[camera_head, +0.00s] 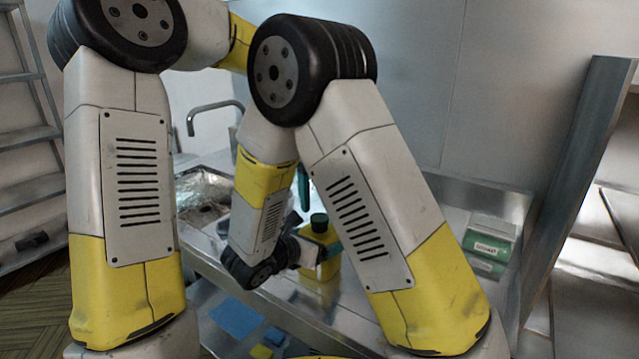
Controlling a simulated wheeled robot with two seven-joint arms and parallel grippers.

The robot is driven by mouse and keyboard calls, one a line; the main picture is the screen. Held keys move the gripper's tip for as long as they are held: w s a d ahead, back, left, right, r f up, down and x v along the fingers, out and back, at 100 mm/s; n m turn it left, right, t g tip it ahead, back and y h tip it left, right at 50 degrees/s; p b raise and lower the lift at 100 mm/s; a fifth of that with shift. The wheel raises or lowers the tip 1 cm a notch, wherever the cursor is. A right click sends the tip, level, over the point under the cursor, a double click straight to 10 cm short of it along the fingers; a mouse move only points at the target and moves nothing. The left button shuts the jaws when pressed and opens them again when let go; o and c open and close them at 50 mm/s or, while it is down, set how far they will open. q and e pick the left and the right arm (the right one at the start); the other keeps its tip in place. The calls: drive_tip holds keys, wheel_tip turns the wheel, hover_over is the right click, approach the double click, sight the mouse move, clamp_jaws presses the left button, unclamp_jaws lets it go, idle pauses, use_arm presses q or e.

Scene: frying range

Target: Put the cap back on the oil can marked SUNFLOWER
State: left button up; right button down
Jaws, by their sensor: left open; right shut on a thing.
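A yellow can (318,272) stands upright on the steel counter (385,265). Its marking cannot be read from here. A dark green cap (319,222) sits on top of the can; how firmly it is seated cannot be told. My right gripper (325,252) is shut on the upper body of the can, reaching it from the left. My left gripper (304,188) is open above the can, slightly left of the cap and apart from it. Only a teal finger of it shows; my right arm hides the rest.
A sink (203,192) with a curved tap (213,105) lies to the left. Green-and-white boxes (490,246) stand on the counter at the right. A blue cloth-like piece (237,318) lies lower down in front. A ladder (28,150) stands far left.

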sight(320, 217)
use_arm(q)
drive_tip(key=shift+f, duration=2.05)
drive_tip(key=shift+c, duration=0.3)
clamp_jaws()
drive_tip(key=m, duration=1)
drive_tip(key=shift+m, duration=0.3)
drive_tip(key=m, duration=1)
drive_tip(key=shift+m, duration=0.4)
drive_tip(key=shift+o, duration=1.2)
unclamp_jaws()
drive_tip(key=shift+r, duration=0.1)
